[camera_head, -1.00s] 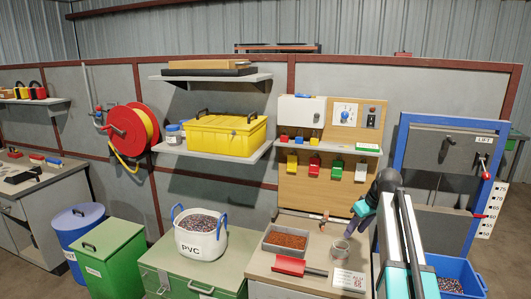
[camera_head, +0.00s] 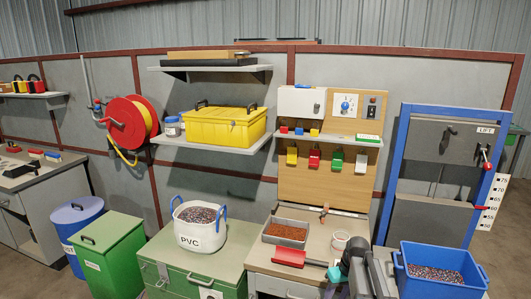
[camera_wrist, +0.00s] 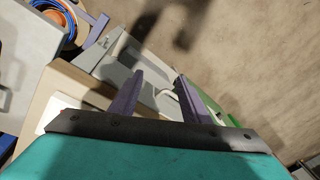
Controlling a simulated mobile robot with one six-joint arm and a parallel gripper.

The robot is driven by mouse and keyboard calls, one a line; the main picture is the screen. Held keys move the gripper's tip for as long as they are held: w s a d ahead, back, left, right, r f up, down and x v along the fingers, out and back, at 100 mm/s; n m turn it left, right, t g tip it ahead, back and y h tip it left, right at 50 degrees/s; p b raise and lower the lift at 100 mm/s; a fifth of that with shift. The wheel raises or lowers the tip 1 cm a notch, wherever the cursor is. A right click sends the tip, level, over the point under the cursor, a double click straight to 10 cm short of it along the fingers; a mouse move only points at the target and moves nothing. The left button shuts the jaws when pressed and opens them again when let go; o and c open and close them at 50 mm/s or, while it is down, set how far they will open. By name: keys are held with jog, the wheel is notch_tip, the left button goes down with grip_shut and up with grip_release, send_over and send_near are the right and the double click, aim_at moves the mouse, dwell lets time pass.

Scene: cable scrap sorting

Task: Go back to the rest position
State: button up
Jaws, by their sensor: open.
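My gripper (camera_wrist: 158,76) shows in the wrist view with its two purple fingers apart and nothing held between them. Below the fingers is a grey workbench drawer front and handle, with sandy floor beyond. In the head view only a teal part of my gripper (camera_head: 334,273) shows at the bench's front edge, beside my dark arm; its fingertips cannot be made out there.
The workbench carries a tray of reddish granules (camera_head: 287,233), a red scoop (camera_head: 290,257) and a white cup (camera_head: 340,239). A white PVC tub (camera_head: 199,238) stands on the green cabinet to the left. A blue crate of granules (camera_head: 441,252) is at right, before the blue lift frame.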

jog(key=s+a+f+m+g+b, duration=0.1)
jog(key=s+a+f+g+b, duration=0.15)
jog(key=s+f, duration=0.7)
jog(key=s+a+f+m+g+b, duration=0.1)
jog(key=s+a+f, duration=0.2)
jog(key=s+f, duration=0.65)
jog(key=s+a+f+g+h+b, duration=0.1)
jog(key=s+f, duration=0.6)
jog(key=s, duration=0.3)
jog(key=s+a+f+m+g+b, duration=0.1)
jog(key=s+f, duration=0.7)
jog(key=s, duration=0.2)
jog(key=shift+s+a+h+b, duration=0.3)
jog(key=shift+s+h, duration=0.05)
jog(key=shift+h, duration=0.05)
jog(key=shift+d+g, duration=0.1)
jog(key=shift+g, duration=0.15)
